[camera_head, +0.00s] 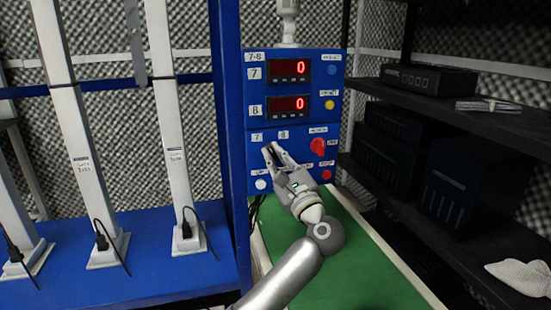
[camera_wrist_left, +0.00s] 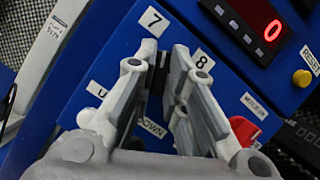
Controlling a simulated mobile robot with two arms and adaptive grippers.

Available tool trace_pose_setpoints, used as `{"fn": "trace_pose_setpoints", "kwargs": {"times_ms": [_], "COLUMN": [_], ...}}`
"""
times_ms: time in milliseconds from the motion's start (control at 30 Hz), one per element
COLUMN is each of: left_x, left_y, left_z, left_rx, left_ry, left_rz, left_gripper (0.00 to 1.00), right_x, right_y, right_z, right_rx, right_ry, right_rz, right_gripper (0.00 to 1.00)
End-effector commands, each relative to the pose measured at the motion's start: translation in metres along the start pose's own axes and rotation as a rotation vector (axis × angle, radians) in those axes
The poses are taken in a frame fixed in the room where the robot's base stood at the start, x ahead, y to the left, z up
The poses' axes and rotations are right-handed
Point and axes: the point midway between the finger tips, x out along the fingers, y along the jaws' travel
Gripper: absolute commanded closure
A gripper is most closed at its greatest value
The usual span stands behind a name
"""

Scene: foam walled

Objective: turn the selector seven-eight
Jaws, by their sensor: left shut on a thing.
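The selector seven-eight sits on the blue control panel (camera_head: 297,132), below the small labels 7 (camera_head: 257,137) and 8 (camera_head: 283,134). My left gripper (camera_head: 271,151) reaches up to the panel and is shut on the selector. In the left wrist view a dark strip of the selector (camera_wrist_left: 160,75) shows between the two fingertips (camera_wrist_left: 163,68); the fingers hide most of it, so I cannot tell exactly which way it points. The labels 7 (camera_wrist_left: 153,21) and 8 (camera_wrist_left: 201,60) stay visible beside the fingers. My right gripper is not in view.
Two red displays (camera_head: 289,71) read 0 above the selector. A red knob (camera_head: 318,147), a white button (camera_head: 261,184) and a red button (camera_head: 327,174) are close to the gripper. A green surface (camera_head: 345,265) lies below; dark shelves (camera_head: 440,105) stand at right.

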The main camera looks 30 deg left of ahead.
Motion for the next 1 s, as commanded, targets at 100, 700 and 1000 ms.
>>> {"fn": "trace_pose_setpoints", "kwargs": {"times_ms": [100,700,1000], "left_x": [-0.0004,-0.0004,-0.0001], "left_y": [0.0,0.0,0.0], "left_z": [-0.0007,-0.0003,-0.0002], "left_rx": [-0.031,-0.059,-0.057], "left_ry": [0.002,0.001,0.001], "left_rz": [0.014,0.025,0.024], "left_gripper": [1.0,0.84,0.66], "right_x": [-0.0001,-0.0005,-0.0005], "right_y": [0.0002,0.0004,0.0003], "right_z": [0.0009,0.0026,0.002], "right_rx": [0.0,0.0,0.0], "right_ry": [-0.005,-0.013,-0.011], "right_rz": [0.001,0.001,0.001], "right_gripper": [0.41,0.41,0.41]}}
